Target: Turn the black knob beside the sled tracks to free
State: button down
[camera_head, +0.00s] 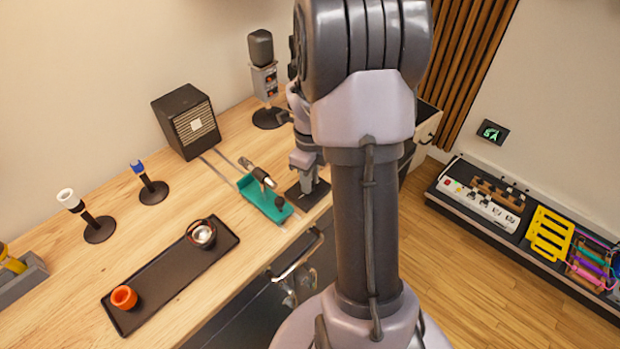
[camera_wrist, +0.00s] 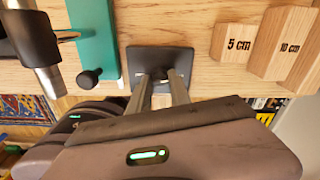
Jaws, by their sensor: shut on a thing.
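A black square plate (camera_head: 318,190) lies on the wooden counter beside the sled tracks (camera_head: 217,172). It also shows in the wrist view (camera_wrist: 160,56). My gripper (camera_head: 307,184) points down over this plate. In the wrist view its two fingers (camera_wrist: 161,78) are closed around a small dark part at the plate, which I take as the black knob; the fingers mostly hide it, so its pointing direction cannot be read. The teal sled (camera_head: 257,203) sits on the tracks to the left of the plate, with its own small round black knob (camera_wrist: 89,78).
A metal and black tool (camera_wrist: 41,60) stands over the sled, close left of my gripper. Wooden blocks marked 5 cm (camera_wrist: 233,44) and 10 cm (camera_wrist: 283,42) stand right.

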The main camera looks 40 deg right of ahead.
jog(key=n, duration=0.4)
jog(key=shift+n, duration=0.4)
jog(key=n+p, duration=0.1)
jog(key=n, duration=0.2)
jog(key=shift+n, duration=0.3)
jog(key=n+p, duration=0.1)
jog(key=n, duration=0.7)
jog(key=shift+p, duration=0.4)
jog(key=n+p, duration=0.1)
jog(key=n, duration=0.3)
jog(key=shift+r+n, duration=0.1)
jog(key=shift+n, duration=0.2)
jog(key=n+p, duration=0.1)
jog(key=n, duration=0.2)
jog(key=shift+n, duration=0.4)
jog(key=n+p, duration=0.1)
jog(key=n, duration=0.3)
jog(key=shift+p, duration=0.35)
jog(key=shift+n+p, duration=0.55)
jog(key=shift+n, duration=1.55)
